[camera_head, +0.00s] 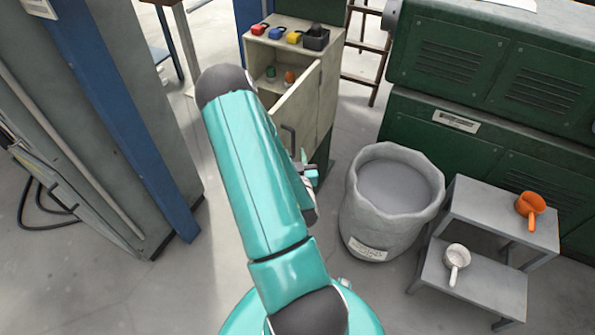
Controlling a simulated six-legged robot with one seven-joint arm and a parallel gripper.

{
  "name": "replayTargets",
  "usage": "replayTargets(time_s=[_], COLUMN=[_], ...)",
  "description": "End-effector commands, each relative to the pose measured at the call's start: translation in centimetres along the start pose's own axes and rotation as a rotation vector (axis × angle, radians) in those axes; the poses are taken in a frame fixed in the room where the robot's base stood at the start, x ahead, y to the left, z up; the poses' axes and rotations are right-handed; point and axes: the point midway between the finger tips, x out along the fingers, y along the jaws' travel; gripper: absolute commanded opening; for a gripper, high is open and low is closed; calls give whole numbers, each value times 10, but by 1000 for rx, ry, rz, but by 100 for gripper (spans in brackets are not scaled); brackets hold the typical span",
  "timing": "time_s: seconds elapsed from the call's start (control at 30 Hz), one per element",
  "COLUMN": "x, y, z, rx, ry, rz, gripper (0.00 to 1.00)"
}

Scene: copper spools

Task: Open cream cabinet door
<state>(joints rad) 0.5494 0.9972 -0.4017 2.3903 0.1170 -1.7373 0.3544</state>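The cream cabinet (328,100) stands at the top middle, behind my teal arm. Its cream door (300,105) stands partly open, swung out toward me, and a green and an orange item show on a shelf inside. A dark bar handle (289,138) is on the door's outer face near its free edge. My gripper (312,172) shows only in small part past the right side of my arm, just below and right of the handle. The arm hides the rest, and I cannot tell whether it touches the door or whether its fingers are open.
Red, blue and yellow items and a black box (316,38) sit on the cabinet top. A grey bin (360,215) stands right of my gripper. A grey step stand (480,285) holds an orange cup (531,204) and a white scoop (456,257). Green machinery (440,125) fills the right back.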

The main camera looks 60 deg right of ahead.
Motion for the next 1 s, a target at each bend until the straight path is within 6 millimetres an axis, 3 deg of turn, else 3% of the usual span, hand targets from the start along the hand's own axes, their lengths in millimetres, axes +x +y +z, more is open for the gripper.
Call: replayTargets(time_s=[0.2,0.37,1.0], x=[-47,-67,-72], y=[0,0,0], z=[1,1,0], rx=[0,0,0], ry=[-4,-2,0], rz=[0,1,0], gripper=[30,30,30])
